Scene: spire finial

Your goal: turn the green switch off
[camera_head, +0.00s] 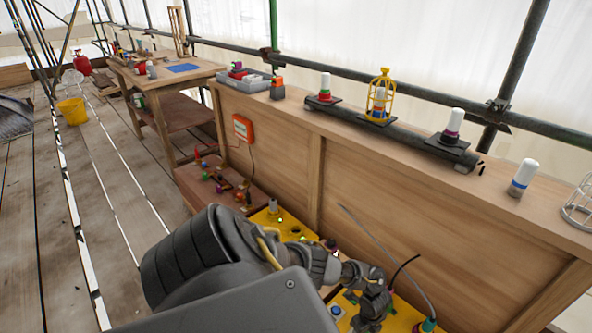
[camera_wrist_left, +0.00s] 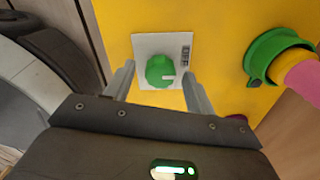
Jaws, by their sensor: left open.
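The green switch (camera_wrist_left: 158,68) is a round knob on a white square plate (camera_wrist_left: 146,43) fixed to a yellow panel (camera_wrist_left: 225,30). A pale mark on the knob points toward the right of the wrist view. A small dark label (camera_wrist_left: 186,55), seemingly OFF, is printed beside the knob, up and to the right. My left gripper (camera_wrist_left: 159,78) is open, one finger on each side of the knob; contact cannot be told. In the head view my left gripper (camera_head: 374,304) is low over the yellow panel and hides the knob. My right gripper is not in view.
A grey cable (camera_head: 402,258) rises near my gripper. A wooden ledge (camera_head: 300,107) behind carries several white-capped items. Another yellow panel (camera_head: 270,220) lies to the left.

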